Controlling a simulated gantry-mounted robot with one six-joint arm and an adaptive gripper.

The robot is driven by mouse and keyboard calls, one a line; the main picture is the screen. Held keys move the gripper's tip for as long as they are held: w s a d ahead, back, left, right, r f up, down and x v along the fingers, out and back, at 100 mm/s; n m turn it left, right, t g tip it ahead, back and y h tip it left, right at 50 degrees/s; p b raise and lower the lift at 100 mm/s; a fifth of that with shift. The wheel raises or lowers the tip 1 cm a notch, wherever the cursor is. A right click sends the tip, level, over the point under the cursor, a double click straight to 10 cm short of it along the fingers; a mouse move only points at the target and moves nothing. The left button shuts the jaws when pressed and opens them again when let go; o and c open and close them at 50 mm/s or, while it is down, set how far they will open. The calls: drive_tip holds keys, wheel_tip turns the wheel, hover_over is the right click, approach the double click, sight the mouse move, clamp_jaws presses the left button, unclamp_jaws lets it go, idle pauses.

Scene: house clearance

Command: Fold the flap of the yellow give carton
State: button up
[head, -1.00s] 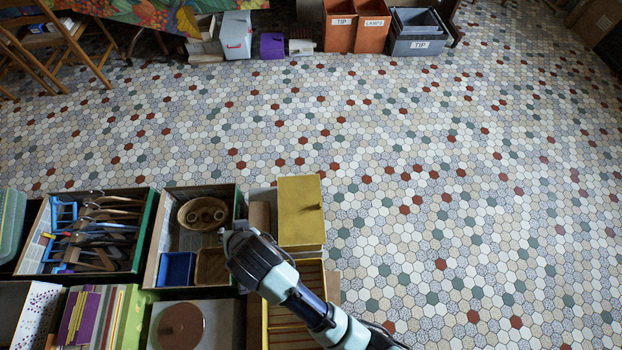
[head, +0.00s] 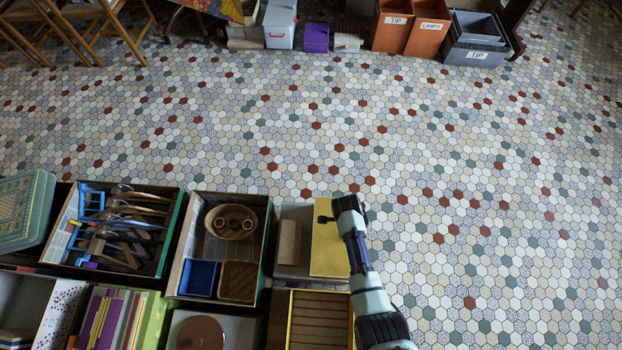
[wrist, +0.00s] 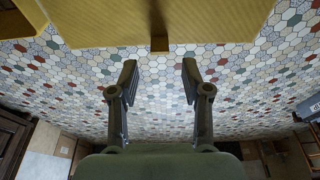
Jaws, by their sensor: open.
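The yellow carton (head: 291,325) stands at the near right of the box group, its striped inside showing. Its plain yellow flap (head: 326,250) is out at the far side, beyond the opening; I cannot tell its exact angle. In the wrist view the yellow flap (wrist: 120,22) fills the top, with a small tab (wrist: 159,44) on its edge. My gripper (head: 325,219) is at the flap's far end in the head view, partly hidden by my wrist. In the wrist view my gripper (wrist: 160,75) is open and empty, its fingers apart below the tab. I see no contact.
A box with a basket and blue tray (head: 202,279) stands left of the carton, and a box of hangers (head: 120,225) farther left. A brown block (head: 289,243) lies beside the flap. Orange bins (head: 428,28) stand at the back.

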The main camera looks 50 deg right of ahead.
sight(337, 234)
drive_tip(key=b+x, duration=0.8)
drive_tip(key=x, duration=0.1)
drive_tip(key=shift+b, duration=0.3)
drive_tip(key=shift+r+p, duration=0.25)
drive_tip(key=shift+p, duration=0.05)
drive_tip(key=shift+s+a+f, duration=0.1)
drive_tip(key=shift+s+f, duration=0.05)
drive_tip(key=shift+f, duration=0.25)
drive_tip(key=shift+o, duration=0.9)
drive_tip(key=c, duration=0.3)
drive_tip(key=shift+r, duration=0.1)
